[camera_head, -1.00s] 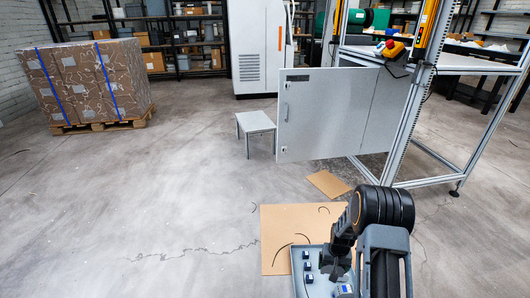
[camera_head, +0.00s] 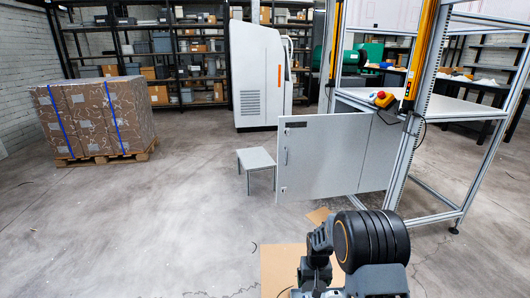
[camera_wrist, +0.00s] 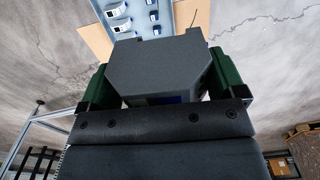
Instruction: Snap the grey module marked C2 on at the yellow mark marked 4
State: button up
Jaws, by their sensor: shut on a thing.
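In the wrist view, my gripper (camera_wrist: 163,72) has its green fingers shut on a dark grey block-shaped module (camera_wrist: 158,62), one finger on each side. No marking on it is readable, so I cannot tell if it is C2. In the head view, my gripper is hidden behind or below my wrist at the bottom. Two yellow light-curtain columns stand on the aluminium frame: the right one (camera_head: 427,52) and the left one (camera_head: 335,45). No mark with a 4 is readable on either.
Below the held module, a light blue tray (camera_wrist: 120,32) with several small white-and-blue parts lies on cardboard (camera_wrist: 98,42). A grey cabinet door (camera_head: 325,160) stands open before the frame, with a small grey stool (camera_head: 256,158) beside it.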

jog(key=s+r+p, duration=0.3)
jog(key=r+p, duration=0.9)
jog(key=s+r+p, duration=0.3)
jog(key=r+p, duration=0.9)
jog(key=r, duration=0.1)
jog(key=shift+p, duration=0.35)
jog(key=shift+s, duration=0.1)
